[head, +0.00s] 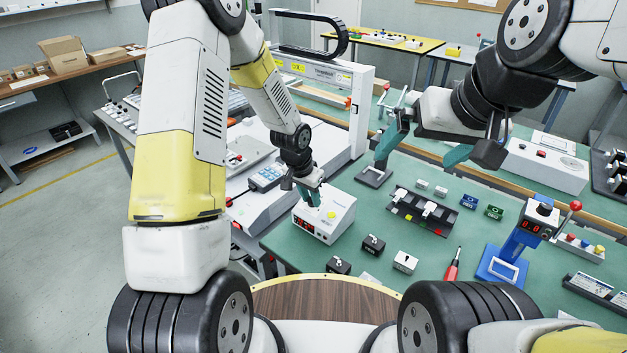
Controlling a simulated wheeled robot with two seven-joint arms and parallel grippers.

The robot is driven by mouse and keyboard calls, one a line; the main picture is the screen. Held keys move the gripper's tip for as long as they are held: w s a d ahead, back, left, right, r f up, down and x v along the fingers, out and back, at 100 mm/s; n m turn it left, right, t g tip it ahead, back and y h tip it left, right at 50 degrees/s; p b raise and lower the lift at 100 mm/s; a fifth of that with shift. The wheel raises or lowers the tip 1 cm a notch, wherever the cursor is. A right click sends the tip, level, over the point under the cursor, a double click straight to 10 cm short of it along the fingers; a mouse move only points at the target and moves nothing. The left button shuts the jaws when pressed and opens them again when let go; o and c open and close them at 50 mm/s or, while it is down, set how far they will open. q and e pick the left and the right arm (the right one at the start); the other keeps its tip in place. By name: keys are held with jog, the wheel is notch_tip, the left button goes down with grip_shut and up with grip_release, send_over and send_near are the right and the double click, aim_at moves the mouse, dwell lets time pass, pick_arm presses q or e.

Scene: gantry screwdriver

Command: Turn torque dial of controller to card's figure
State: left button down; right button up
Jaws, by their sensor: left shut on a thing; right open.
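The controller (340,222) is a white box with a red-lit display (304,224) on its front and a small yellow spot on top. It stands on the green bench top. My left gripper (313,202) reaches down onto the top of the box and is shut on the torque dial, which its fingers hide. The display's figure is too small to read. My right gripper (415,162) is open and empty, raised above the bench to the right of the controller. I cannot make out which item is the card with the figure.
A black rack (420,212), small black blocks (373,246) and a white block (405,262) lie near the controller. A red screwdriver (453,266) and a blue stand with a red display (520,240) are to the right. A white gantry (357,110) rises behind.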

pick_arm(q)
jog(key=shift+s, duration=0.1)
jog(key=c, duration=1.1)
grip_release()
jog(key=shift+c, duration=0.2)
jog(key=v, duration=0.7)
jog(key=shift+r, duration=0.35)
jog(key=shift+a+r, duration=0.1)
jog(key=shift+a, duration=0.05)
